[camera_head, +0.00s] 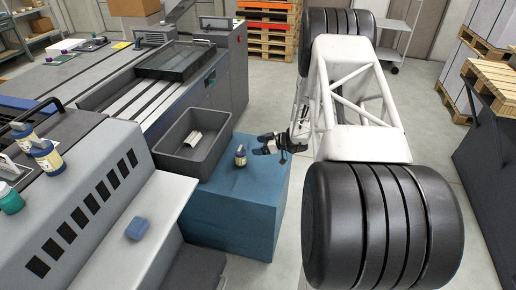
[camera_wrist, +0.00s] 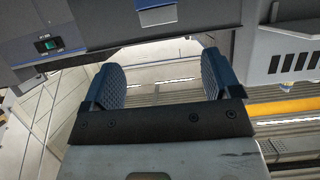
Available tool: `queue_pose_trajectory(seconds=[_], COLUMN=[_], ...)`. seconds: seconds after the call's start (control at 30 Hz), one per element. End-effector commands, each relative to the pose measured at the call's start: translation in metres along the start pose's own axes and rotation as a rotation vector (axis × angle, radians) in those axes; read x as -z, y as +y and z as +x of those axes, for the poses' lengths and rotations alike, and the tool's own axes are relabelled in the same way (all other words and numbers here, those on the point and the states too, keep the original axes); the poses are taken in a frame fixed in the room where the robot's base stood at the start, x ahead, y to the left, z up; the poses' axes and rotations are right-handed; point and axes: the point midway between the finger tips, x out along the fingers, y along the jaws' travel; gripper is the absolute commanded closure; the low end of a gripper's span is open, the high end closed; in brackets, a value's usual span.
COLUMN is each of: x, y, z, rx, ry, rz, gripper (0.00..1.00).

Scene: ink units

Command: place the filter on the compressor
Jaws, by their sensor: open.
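I cannot tell for sure which thing is the filter or which is the compressor. A small jar with a dark top and pale label (camera_head: 240,155) stands upright on the blue block (camera_head: 232,215). A small pale piece (camera_head: 193,139) lies in the grey bin (camera_head: 170,160) on the same block. A small blue block-shaped piece (camera_head: 137,228) lies on the pale ledge of the left machine. My gripper (camera_head: 264,145) is just right of the jar, apart from it as far as I can tell. In the wrist view my gripper (camera_wrist: 160,80) is open, with nothing between its pads.
The grey machine (camera_head: 85,205) at the left carries several bottles (camera_head: 46,154). A long machine (camera_head: 150,75) stands behind the bin. Pallets (camera_head: 268,30) stand at the back and right. Open floor (camera_head: 272,88) lies behind the blue block.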

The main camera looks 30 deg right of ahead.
Motion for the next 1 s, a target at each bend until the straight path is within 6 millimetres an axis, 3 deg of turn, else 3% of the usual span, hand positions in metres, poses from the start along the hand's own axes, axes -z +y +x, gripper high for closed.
queue_pose_trajectory(seconds=[0.17, 0.37, 0.7, 1.0], x=[0.014, 0.062, 0.173, 0.25], y=[-0.007, -0.033, -0.124, -0.217], z=[0.001, 0.001, -0.01, -0.038], rx=[0.02, 0.09, 0.225, 0.245], ry=[-0.012, -0.064, -0.268, -0.491], rz=[0.015, 0.071, 0.231, 0.356], gripper=[0.16, 0.16, 0.16, 0.16])
